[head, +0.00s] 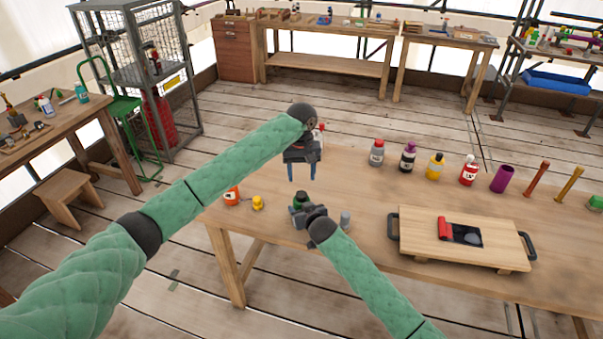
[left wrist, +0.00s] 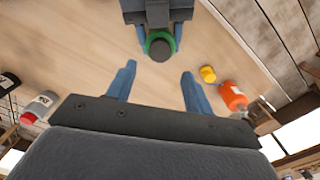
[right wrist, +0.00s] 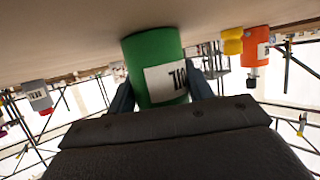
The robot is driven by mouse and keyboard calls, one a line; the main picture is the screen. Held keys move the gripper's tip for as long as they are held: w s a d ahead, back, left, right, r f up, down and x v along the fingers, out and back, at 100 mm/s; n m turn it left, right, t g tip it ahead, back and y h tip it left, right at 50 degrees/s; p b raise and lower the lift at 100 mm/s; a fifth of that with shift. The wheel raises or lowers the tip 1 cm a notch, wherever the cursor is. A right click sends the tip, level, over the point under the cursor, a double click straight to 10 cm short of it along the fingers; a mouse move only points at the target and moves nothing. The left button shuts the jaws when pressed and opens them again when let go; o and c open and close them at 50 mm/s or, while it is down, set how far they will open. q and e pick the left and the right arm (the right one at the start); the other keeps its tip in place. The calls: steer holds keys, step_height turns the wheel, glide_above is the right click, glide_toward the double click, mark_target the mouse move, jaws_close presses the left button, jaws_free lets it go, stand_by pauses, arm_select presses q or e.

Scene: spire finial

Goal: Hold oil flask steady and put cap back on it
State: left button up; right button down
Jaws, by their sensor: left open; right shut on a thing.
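The green oil flask (head: 300,197) stands on the near left part of the wooden table. Its label, upside down in the right wrist view (right wrist: 158,75), seems to read OIL. My right gripper (head: 303,209) is shut on the flask, one finger on each side. From above, in the left wrist view, the flask (left wrist: 152,37) shows a green rim and a dark round top; I cannot tell whether that is neck or cap. My left gripper (head: 302,172) is open and empty, pointing down above and beyond the flask. I cannot identify the cap for certain.
A small yellow piece (head: 257,202) and an orange bottle (head: 231,196) stand left of the flask. A small grey cylinder (head: 345,219) is right of my right gripper. Several bottles, including a grey one (head: 376,155), line the far side. A board (head: 420,240) lies right.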

mark_target(302, 194)
arm_select(q)
steer(key=shift+f, duration=4)
steer(key=c, duration=1)
steer(key=m, duration=0.5)
steer(key=shift+m, duration=0.4)
steer(key=m, duration=0.6)
steer(key=o, duration=1.1)
